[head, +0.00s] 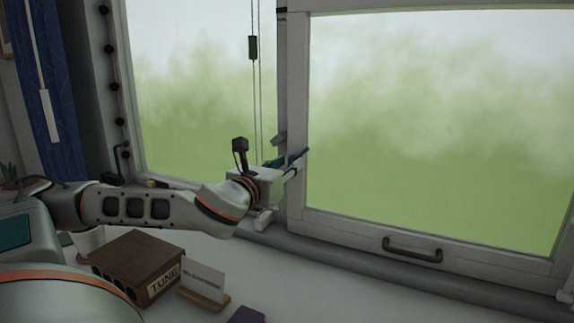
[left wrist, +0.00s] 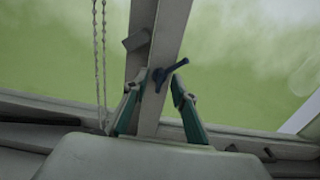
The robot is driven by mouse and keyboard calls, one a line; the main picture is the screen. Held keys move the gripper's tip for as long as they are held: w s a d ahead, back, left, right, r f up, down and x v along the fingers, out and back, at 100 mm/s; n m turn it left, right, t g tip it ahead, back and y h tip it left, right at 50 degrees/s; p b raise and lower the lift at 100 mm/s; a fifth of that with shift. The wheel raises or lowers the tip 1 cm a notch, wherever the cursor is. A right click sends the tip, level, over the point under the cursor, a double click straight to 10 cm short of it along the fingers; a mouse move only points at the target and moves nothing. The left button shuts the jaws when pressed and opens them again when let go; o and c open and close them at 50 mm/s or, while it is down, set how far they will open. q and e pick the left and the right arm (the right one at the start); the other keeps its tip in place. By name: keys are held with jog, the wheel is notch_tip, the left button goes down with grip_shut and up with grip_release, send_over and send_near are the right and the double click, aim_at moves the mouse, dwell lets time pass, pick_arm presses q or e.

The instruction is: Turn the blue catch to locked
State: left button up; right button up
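The blue catch (left wrist: 168,72) is on the window's upright frame bar, its handle slanting up to the right in the left wrist view. In the head view its dark blue handle (head: 299,155) shows at the tip of my left gripper (head: 287,166). In the left wrist view my left gripper (left wrist: 157,88) is open, with one teal finger on each side of the catch. I cannot tell whether a finger touches it. The catch's base is partly hidden by the gripper in the head view. My right gripper is out of view.
A grey bracket (left wrist: 136,40) is on the bar above the catch. Pull cords (head: 256,90) hang left of it. A grey handle (head: 412,250) is on the right sash's bottom rail. A brown box (head: 137,262) and a small card (head: 203,281) stand on the white surface below.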

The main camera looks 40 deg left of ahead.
pick_arm(q)
grip_shut()
jog(key=n+p, duration=0.2)
jog(key=n, duration=0.7)
jog(key=n+p, duration=0.3)
jog(key=n, duration=0.5)
jog(key=shift+a+f+n, duration=0.15)
jog(key=shift+a+n, duration=0.05)
jog(key=shift+n, duration=0.2)
dwell(0.3)
